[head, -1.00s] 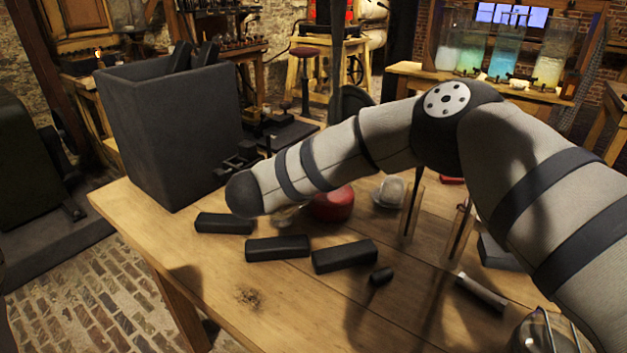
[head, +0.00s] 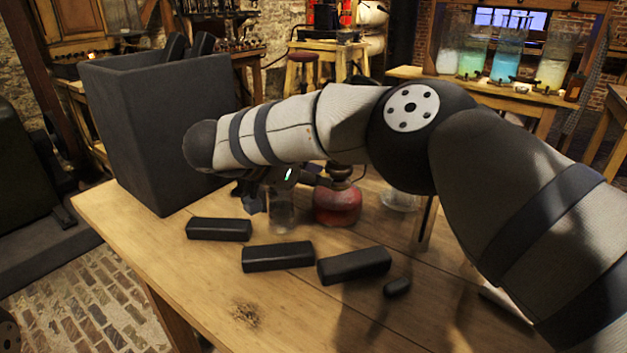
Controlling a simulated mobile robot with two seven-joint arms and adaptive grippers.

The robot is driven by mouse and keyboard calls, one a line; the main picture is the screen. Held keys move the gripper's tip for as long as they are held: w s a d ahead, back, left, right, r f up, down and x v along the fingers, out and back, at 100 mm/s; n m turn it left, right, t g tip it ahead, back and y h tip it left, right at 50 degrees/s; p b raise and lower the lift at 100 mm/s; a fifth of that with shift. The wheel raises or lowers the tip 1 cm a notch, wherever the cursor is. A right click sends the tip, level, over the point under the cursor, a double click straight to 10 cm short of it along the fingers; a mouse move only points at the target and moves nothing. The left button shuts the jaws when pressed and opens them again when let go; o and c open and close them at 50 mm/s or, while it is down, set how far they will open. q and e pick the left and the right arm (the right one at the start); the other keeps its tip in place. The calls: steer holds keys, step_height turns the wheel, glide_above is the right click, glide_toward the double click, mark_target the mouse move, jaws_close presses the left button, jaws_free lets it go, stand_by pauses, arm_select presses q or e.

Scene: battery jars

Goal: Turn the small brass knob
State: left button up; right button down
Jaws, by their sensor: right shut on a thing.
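A red burner (head: 338,205) with a dark brass-coloured neck stands on the wooden table, beneath my right arm. My right gripper (head: 322,181), dark with a small green light, reaches in from the left under the forearm. Its fingers are shut at the side of the burner's neck. The small brass knob is hidden at the fingertips, and its turn cannot be seen. My left gripper is not in view.
A clear glass jar (head: 282,212) stands just left of the burner. Black blocks (head: 278,257) lie in front. A tall dark bin (head: 150,130) stands at the left. A clear glass piece (head: 400,198) is right of the burner.

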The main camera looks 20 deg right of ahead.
stand_by(0.4)
steer(key=c, duration=1.5)
jaws_free()
steer(key=shift+d, duration=0.1)
steer(key=v, duration=1.2)
steer(key=shift+w, duration=0.15)
